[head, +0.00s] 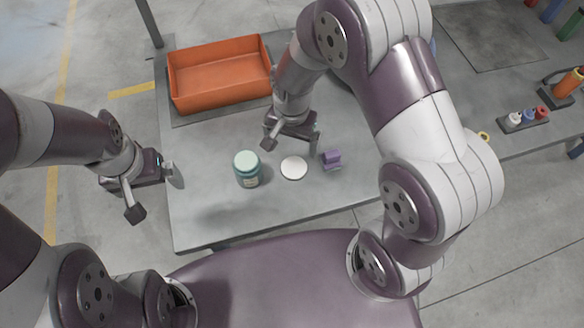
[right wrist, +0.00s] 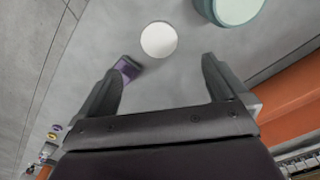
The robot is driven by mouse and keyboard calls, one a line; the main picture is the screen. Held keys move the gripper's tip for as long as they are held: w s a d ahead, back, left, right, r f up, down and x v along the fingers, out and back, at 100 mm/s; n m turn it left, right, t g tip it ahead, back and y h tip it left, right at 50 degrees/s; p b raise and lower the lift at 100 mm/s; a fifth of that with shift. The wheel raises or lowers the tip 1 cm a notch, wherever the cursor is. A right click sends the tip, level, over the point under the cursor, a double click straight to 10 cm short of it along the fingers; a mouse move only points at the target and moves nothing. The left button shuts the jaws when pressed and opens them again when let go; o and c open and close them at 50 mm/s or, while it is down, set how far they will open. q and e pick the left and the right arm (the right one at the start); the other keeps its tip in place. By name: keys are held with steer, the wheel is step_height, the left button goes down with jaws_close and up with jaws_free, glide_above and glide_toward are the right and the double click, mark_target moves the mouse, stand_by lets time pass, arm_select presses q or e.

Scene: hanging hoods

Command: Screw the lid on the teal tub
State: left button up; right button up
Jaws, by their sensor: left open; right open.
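The teal tub (head: 246,170) stands upright on the grey table, with a pale teal round top; in the right wrist view part of the tub (right wrist: 236,10) shows at the top edge. A white round lid (head: 294,167) lies flat on the table just right of the tub; it also shows in the right wrist view (right wrist: 158,40). My right gripper (head: 291,143) is open and empty above the table, behind the lid; its fingers also show in the right wrist view (right wrist: 162,78). My left gripper (head: 155,188) is open and empty, off the table's left edge.
A small purple object (head: 331,159) stands right of the lid. An orange bin (head: 218,91) sits at the back left of the table (head: 205,215). A dark rack with small coloured items (head: 523,119) and an orange cylinder (head: 569,84) are far right. The front of the table is clear.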

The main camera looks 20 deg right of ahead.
steer(key=d, duration=0.1)
glide_above(294, 170)
steer(key=shift+m, duration=0.3)
step_height(294, 170, down, 7)
steer(key=shift+d+r, duration=0.1)
steer(key=shift+f, duration=0.4)
arm_select(q)
steer(key=shift+s+d+r, duration=0.1)
steer(key=shift+d+r, duration=0.25)
steer(key=shift+d, duration=0.1)
